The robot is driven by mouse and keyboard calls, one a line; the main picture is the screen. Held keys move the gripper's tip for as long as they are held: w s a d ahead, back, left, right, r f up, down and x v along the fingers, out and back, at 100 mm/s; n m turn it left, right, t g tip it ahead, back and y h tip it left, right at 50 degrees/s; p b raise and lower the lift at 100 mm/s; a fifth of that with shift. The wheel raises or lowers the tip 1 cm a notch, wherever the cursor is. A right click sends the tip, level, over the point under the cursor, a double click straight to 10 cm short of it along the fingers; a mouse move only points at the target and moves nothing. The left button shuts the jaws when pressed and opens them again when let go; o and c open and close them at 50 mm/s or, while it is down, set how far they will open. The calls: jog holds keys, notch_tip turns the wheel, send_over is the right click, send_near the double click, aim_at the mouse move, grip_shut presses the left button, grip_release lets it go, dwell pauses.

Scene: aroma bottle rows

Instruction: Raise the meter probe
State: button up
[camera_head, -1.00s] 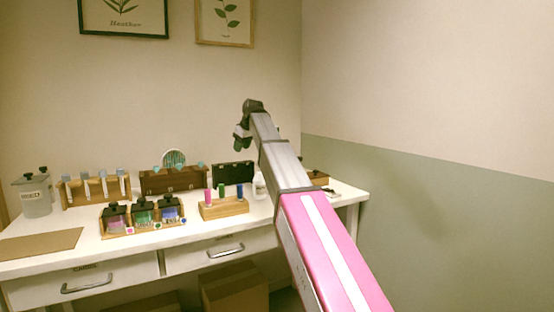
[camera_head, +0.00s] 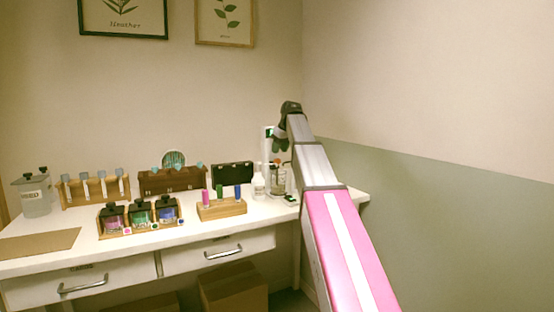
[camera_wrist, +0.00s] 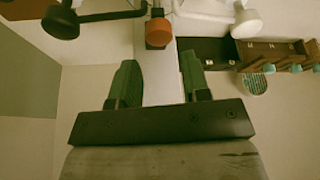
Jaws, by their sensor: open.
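The meter stands at the back right of the desk, with a green display (camera_head: 269,132) beside my gripper in the head view. A small orange-red part (camera_head: 286,163), which looks like the probe's top, shows just above a glass beaker (camera_head: 278,182). In the wrist view an orange cap with a grey end (camera_wrist: 158,30) lies beyond the fingertips, roughly in line with the gap. My gripper (camera_head: 280,148) points downward above the beaker. Its two dark green fingers (camera_wrist: 158,75) are apart, with nothing between them touching. My arm hides part of the meter.
A white bottle (camera_head: 258,186) stands left of the beaker. A wooden block with coloured vials (camera_head: 222,208), a dark case (camera_head: 232,174) and a rack of bottles (camera_head: 140,216) are further left. The wall rises close behind; the front left of the desk holds a brown mat (camera_head: 38,243).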

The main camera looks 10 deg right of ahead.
jog(key=shift+x, duration=2.55)
grip_shut()
notch_tip(320, 180, up, 11)
jog(key=shift+w, duration=0.1)
grip_release()
jog(key=shift+r, duration=0.15)
notch_tip(320, 180, up, 10)
send_over(277, 159)
jog(key=s+d, duration=0.3)
jog(key=shift+w+a, duration=0.1)
jog(key=shift+a, duration=0.15)
